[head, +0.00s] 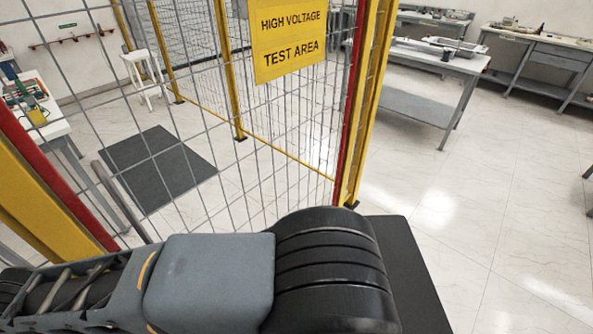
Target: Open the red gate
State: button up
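The gate shows as a grey wire mesh panel (283,163) between two red uprights. One red upright (347,120) stands against a yellow post at the right. The other red upright (60,187) runs slanting at the lower left, beside a wide yellow post (38,212). A yellow "HIGH VOLTAGE TEST AREA" sign (287,38) hangs on the mesh. No gap shows between the right red upright and its post. A grey bar (122,203) stands near the left upright; I cannot tell if it is a handle. My arm crosses the bottom; my gripper is out of view.
Behind the mesh are a dark floor mat (158,168), a white stool (146,72) and a table with equipment (52,128). Workbenches (425,95) stand at the back right. The tiled floor right of the yellow post (366,110) is clear.

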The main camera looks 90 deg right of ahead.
aim_at(287, 36)
jog(key=z, duration=2.35)
jog(key=k, duration=1.25)
jog(key=u, duration=1.05)
jog(key=i, duration=0.7)
jog(key=z, duration=0.35)
